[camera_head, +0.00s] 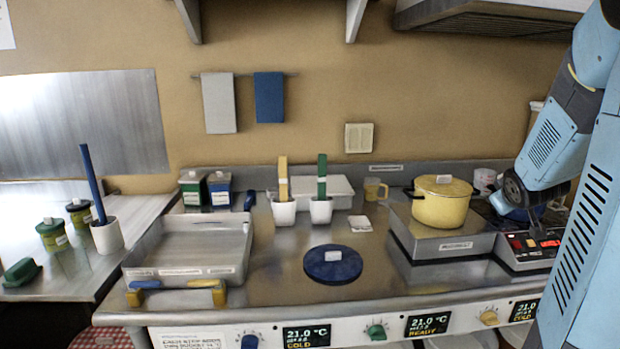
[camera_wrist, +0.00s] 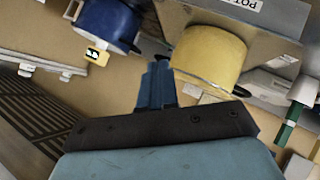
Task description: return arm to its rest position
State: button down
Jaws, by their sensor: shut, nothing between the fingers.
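My arm (camera_head: 555,140) comes in at the right of the head view, with a joint bent above the scale. My gripper (camera_wrist: 157,78) shows in the wrist view with its two blue fingers together and nothing between them. In the head view my gripper's fingers cannot be made out. In the wrist view the fingers lie between a blue pot (camera_wrist: 105,22) and a yellow pot (camera_wrist: 208,55), and no contact is clear.
The yellow pot (camera_head: 440,203) stands on a raised metal block (camera_head: 440,245). A scale (camera_head: 530,255) with a red display is right of it, under my arm. A blue lid (camera_head: 333,265) and a shallow metal tray (camera_head: 187,255) lie on the counter. A hood (camera_head: 490,18) hangs above.

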jog(key=s+a+r+m+g+y, duration=0.1)
jog(key=s+a+r+g+y, duration=0.1)
jog(key=s+a, duration=0.9)
jog(key=s+a+r+m+g+y, duration=0.2)
jog(key=s+a+r, duration=0.1)
jog(key=s+a, duration=0.9)
jog(key=shift+s+a+r+g+y, duration=0.2)
jog(key=shift+a+g+y, duration=0.15)
jog(key=shift+a, duration=0.6)
